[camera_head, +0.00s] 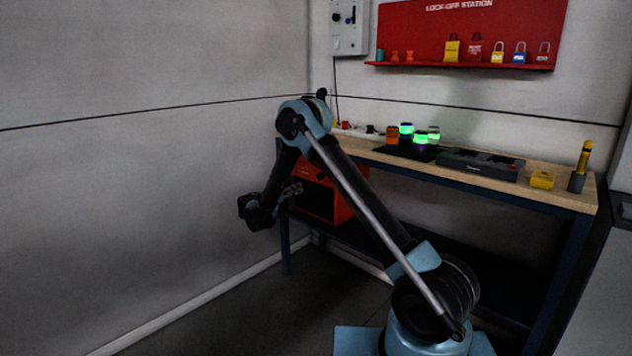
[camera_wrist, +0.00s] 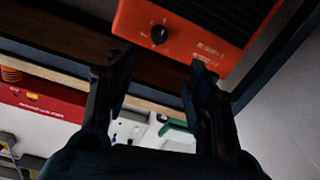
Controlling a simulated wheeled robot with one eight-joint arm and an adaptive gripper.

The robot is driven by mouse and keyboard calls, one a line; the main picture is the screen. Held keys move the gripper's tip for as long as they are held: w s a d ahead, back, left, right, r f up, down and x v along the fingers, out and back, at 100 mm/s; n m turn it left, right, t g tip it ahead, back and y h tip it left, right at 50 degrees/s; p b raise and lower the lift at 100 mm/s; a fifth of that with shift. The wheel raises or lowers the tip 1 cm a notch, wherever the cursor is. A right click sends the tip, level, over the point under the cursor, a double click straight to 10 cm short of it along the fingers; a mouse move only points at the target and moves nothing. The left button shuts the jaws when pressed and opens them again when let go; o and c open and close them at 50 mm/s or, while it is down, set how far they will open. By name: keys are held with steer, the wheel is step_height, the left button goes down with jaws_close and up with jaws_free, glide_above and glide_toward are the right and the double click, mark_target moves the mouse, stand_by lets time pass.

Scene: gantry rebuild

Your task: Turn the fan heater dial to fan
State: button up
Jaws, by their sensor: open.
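The fan heater is an orange-red box (camera_head: 338,206) on the shelf under the workbench, partly hidden by my arm in the head view. In the wrist view its orange front panel (camera_wrist: 205,52) fills the upper middle, with a black ribbed grille above. A round black dial (camera_wrist: 159,35) sits on the panel, with small pale marks around it too blurred to read. I cannot tell its setting. My gripper (camera_wrist: 163,64) is open and empty, its two fingers apart just below the dial in the picture. No contact with the dial shows.
The workbench (camera_head: 560,195) stands above the heater, carrying several beacons (camera_head: 420,138), a dark tray (camera_head: 480,164) and a yellow block (camera_head: 542,180). A red lock-off board (camera_head: 430,30) hangs on the wall. The floor left of the bench is clear up to the grey wall.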

steer(key=x, duration=1.7)
steer(key=shift+w, duration=0.1)
steer(key=c, duration=1.1)
